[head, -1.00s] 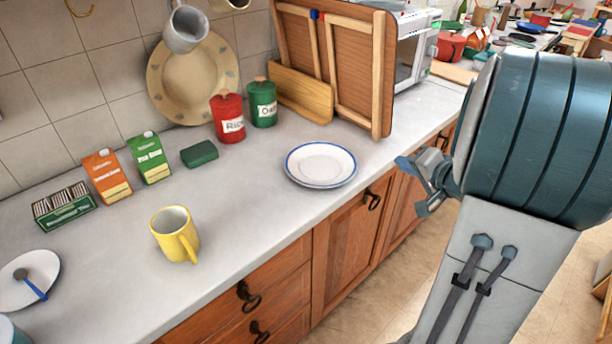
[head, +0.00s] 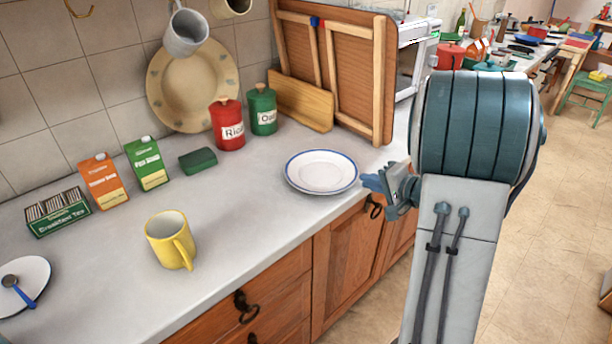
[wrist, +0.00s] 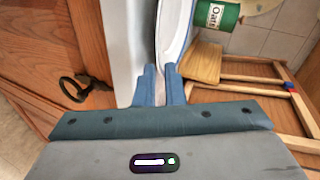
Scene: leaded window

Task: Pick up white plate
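The white plate (head: 321,172) with a blue rim lies flat on the grey counter, near its front edge. My gripper (head: 373,184) is at the plate's right rim in the head view. In the wrist view the plate (wrist: 174,32) shows nearly edge-on, its rim running down to my gripper's blue fingers (wrist: 163,84). The fingers are close together with the rim between them. Their tips hide the exact contact, and the plate does not look lifted.
A yellow mug (head: 170,240), a green sponge (head: 198,160), a red canister (head: 228,124) and a green canister (head: 263,110) stand on the counter (head: 250,215). Wooden boards (head: 340,70) lean behind the plate. A cabinet handle (head: 373,206) is just below my gripper.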

